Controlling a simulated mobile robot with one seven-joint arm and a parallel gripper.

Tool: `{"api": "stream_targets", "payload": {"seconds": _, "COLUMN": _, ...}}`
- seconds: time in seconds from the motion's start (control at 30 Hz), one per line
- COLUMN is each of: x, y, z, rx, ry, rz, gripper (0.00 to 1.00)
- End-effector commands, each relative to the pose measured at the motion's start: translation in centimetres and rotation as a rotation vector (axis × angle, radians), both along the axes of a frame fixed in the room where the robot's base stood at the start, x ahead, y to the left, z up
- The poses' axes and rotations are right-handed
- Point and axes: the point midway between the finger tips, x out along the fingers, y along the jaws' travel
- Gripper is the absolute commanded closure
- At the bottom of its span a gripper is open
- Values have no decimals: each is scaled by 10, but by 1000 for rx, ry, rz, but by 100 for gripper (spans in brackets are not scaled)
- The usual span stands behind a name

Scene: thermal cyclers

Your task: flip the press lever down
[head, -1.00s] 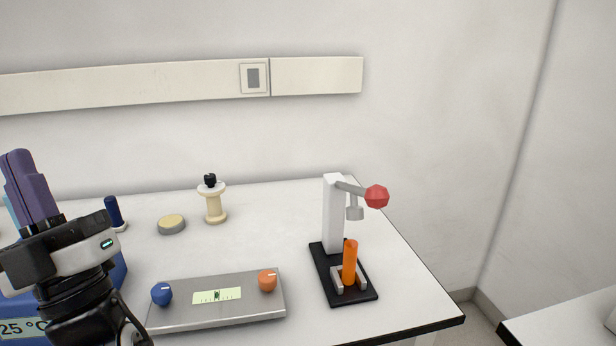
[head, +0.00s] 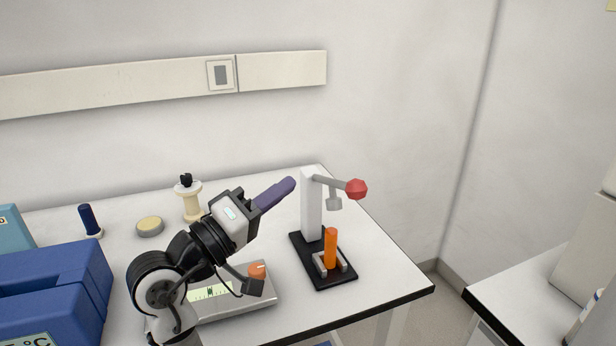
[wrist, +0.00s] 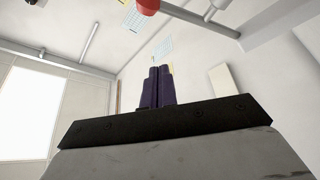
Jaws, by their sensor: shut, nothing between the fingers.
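The press has a white upright post (head: 311,205) on a black base (head: 322,279). Its grey lever (head: 328,181) sticks out to the right, tilting slightly down to a red knob (head: 356,189). A small grey plunger (head: 335,200) hangs under the lever, above an orange tube (head: 330,248) standing upright between grey blocks. My gripper (head: 291,183) has purple fingers, shut and empty, pointing up and right, just left of the post top in the head view. In the wrist view the shut fingers (wrist: 158,85) point up, and the red knob (wrist: 147,6) shows at the top edge.
A grey device (head: 235,305) with an orange knob lies under my arm. A cream spool-like stand (head: 191,205), a round cream disc (head: 149,226) and a dark blue tube (head: 88,220) stand behind. A blue cycler (head: 50,290) fills the left. The table's right edge is close to the press.

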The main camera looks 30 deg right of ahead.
Motion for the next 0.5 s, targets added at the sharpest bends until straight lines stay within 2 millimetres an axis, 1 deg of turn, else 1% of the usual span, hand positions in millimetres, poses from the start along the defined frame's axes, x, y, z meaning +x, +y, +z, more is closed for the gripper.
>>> {"api": "stream_targets", "payload": {"seconds": 0.1, "x": -3, "y": -3, "z": -1, "rx": 6, "ry": 5, "rz": -17, "gripper": 100}}
{"api": "stream_targets", "payload": {"seconds": 0.37, "x": -2, "y": -3, "z": -1, "rx": 5, "ry": 4, "rz": -13, "gripper": 100}}
{"api": "stream_targets", "payload": {"seconds": 0.5, "x": -1, "y": -13, "z": 3, "rx": 5, "ry": 4, "rz": -14, "gripper": 100}}
